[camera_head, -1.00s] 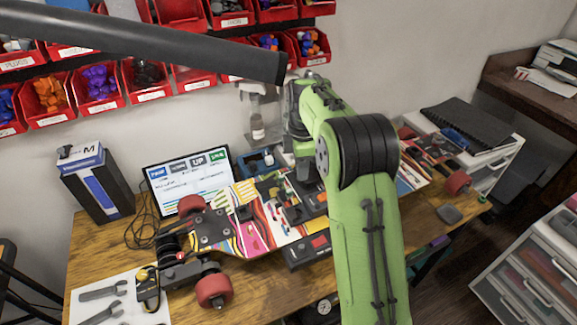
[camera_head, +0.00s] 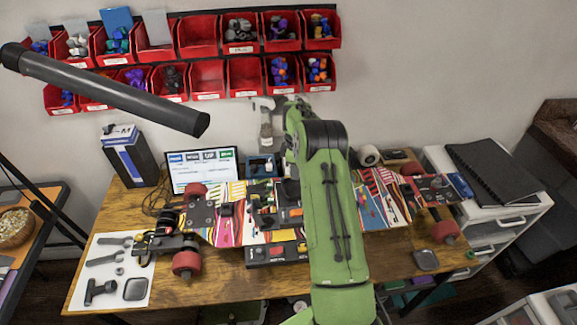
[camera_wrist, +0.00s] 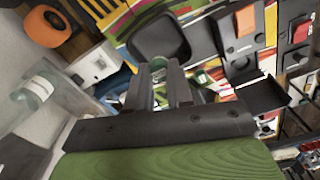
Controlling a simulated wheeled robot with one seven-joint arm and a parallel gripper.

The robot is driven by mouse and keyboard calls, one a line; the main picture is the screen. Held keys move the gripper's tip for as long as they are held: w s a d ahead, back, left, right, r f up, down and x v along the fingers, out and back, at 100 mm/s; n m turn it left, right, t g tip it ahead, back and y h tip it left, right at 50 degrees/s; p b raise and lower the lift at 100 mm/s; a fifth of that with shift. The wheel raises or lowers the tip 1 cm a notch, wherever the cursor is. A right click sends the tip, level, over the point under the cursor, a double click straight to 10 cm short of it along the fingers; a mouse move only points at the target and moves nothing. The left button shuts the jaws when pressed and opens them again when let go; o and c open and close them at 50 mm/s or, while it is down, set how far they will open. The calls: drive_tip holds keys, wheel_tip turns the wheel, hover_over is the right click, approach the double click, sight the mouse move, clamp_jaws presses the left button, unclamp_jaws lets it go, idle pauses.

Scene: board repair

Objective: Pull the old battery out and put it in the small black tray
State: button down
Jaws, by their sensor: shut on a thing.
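My gripper (camera_wrist: 165,88) shows in the wrist view with its two dark fingers close together over the skateboard. A small greenish part shows between the fingers; most of what they hold is hidden, and I cannot clearly make out the old battery. A dark rounded piece (camera_wrist: 160,38) shows just beyond the fingertips. In the head view my green arm covers the fingers and part of the board. The colourful skateboard (camera_head: 229,232) lies across the workbench with black modules open on its deck. A small dark rounded tray-like piece (camera_head: 426,260) lies at the bench's front right.
A white mat (camera_head: 108,268) with wrenches and another dark piece lies at the front left. A screen (camera_head: 203,170), a blue open box (camera_head: 260,166) and a bottle (camera_head: 266,136) stand behind the board. A black notebook (camera_head: 497,170) lies on white drawers at right.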

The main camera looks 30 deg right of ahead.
drive_tip(key=shift+w+a+f+b, duration=0.1)
drive_tip(key=shift+a+f+b, duration=0.1)
drive_tip(key=shift+f+b, duration=0.35)
wheel_tip(320, 180, down, 6)
drive_tip(key=b, duration=0.3)
drive_tip(key=shift+r, duration=0.25)
drive_tip(key=c, duration=0.9)
unclamp_jaws()
drive_tip(key=shift+r, duration=0.1)
wheel_tip(320, 180, up, 16)
drive_tip(key=shift+f+p, duration=0.15)
drive_tip(key=shift+p, duration=0.65)
